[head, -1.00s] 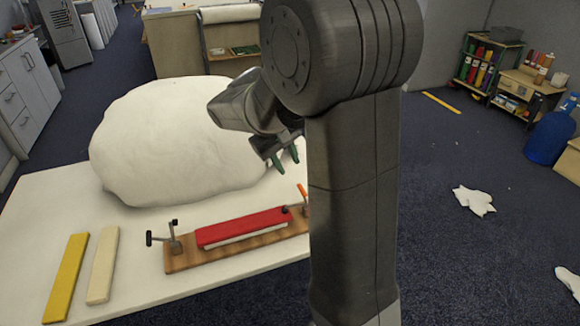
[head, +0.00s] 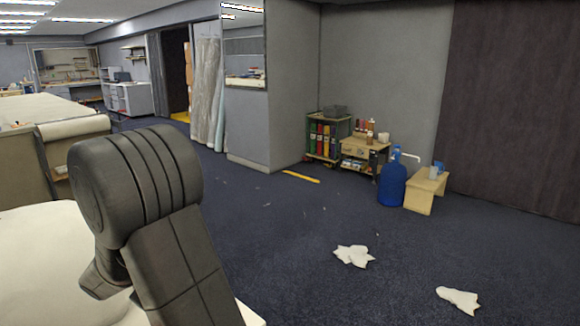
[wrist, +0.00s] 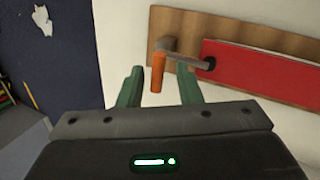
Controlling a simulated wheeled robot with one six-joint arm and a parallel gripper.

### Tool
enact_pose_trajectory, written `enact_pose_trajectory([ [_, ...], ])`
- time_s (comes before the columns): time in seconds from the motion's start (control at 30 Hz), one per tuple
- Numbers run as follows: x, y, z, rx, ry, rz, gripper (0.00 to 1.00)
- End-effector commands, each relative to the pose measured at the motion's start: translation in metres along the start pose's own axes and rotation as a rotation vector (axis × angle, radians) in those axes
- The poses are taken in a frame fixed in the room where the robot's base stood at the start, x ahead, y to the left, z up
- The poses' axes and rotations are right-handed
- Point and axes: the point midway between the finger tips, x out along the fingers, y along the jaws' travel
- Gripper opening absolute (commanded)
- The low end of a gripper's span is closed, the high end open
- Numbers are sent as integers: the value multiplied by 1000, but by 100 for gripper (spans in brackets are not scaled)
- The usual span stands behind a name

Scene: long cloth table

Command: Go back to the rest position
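My gripper (wrist: 160,88) shows in the wrist view with its two green fingers apart and nothing between them that it visibly grips. An orange-handled clamp (wrist: 158,72) lies just beyond the fingertips, fixed to a wooden board (wrist: 226,25). A red block (wrist: 270,70) lies along that board to the right. In the head view my arm stands at the lower left, and my gripper is out of sight there.
White scraps (head: 353,256) and (head: 458,299) lie on the dark floor.

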Motion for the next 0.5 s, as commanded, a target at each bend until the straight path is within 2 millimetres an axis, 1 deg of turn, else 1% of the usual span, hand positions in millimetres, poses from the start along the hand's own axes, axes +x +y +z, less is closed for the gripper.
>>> enact_pose_trajectory([
  [0.03,10,0,1,0,-3,-1,32],
  [0.1,20,0,0,1,-2,-1,32],
  [0.23,33,0,0,1,-1,-1,32],
  [0.3,30,2,0,2,2,-14,32],
  [0.5,31,2,0,0,4,-27,32],
])
